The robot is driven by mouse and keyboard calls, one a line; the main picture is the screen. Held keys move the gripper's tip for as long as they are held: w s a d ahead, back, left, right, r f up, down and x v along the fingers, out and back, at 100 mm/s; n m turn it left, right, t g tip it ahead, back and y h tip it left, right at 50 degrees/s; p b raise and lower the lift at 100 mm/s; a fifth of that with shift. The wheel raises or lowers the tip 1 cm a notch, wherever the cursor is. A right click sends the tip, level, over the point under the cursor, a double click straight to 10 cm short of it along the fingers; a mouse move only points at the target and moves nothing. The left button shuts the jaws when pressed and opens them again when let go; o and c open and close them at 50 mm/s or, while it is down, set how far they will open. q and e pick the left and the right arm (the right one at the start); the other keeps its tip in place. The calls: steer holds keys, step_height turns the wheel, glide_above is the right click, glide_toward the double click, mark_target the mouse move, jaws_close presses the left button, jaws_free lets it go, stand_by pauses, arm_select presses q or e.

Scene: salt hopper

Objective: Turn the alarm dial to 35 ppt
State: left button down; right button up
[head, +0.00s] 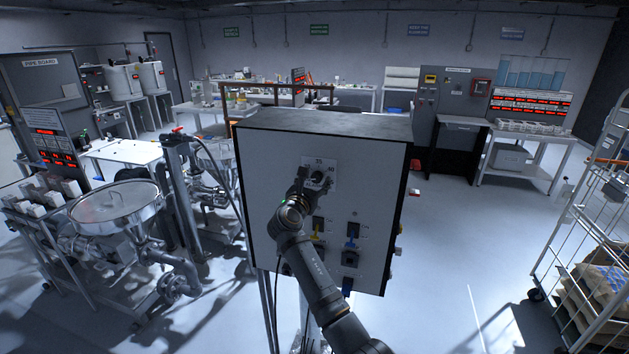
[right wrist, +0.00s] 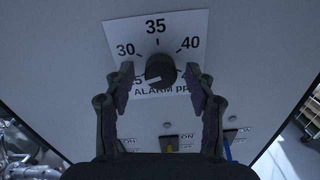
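The alarm dial is a round black knob (right wrist: 160,68) on a white scale plate (right wrist: 178,28) marked 30, 35 and 40, with "ALARM pp" legible below. The end numbers are partly hidden by my fingers. I cannot clearly tell which mark the knob points to. In the head view the knob (head: 317,176) is on the upper front of the grey control box (head: 265,165). My right gripper (right wrist: 160,73) is open, one finger on each side of the knob, with a visible gap on both sides. It also shows in the head view (head: 313,187). My left gripper is out of view.
Below the dial are a yellow switch (head: 318,236) and a blue switch (head: 351,243). A wire trolley with sacks (head: 605,285) stands at the right. The floor right of the box is clear.

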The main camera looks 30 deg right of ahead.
steer(key=c, duration=1.1)
steer(key=m+b, duration=0.1)
steer(key=m, duration=0.1)
steer(key=m+b, duration=0.2)
steer(key=m, duration=0.1)
steer(key=shift+f+m, duration=0.2)
steer(key=shift+m, duration=0.1)
steer(key=m+b, duration=0.4)
steer(key=m, duration=0.1)
steer(key=m+b, duration=0.4)
steer(key=m, duration=0.1)
steer(key=shift+r+m+y, duration=0.1)
steer(key=shift+m+y, duration=0.2)
steer(key=shift+r+m+b, duration=0.15)
steer(key=shift+m+b, duration=1.45)
steer(key=shift+m, duration=0.4)
steer(key=shift+r, duration=0.1)
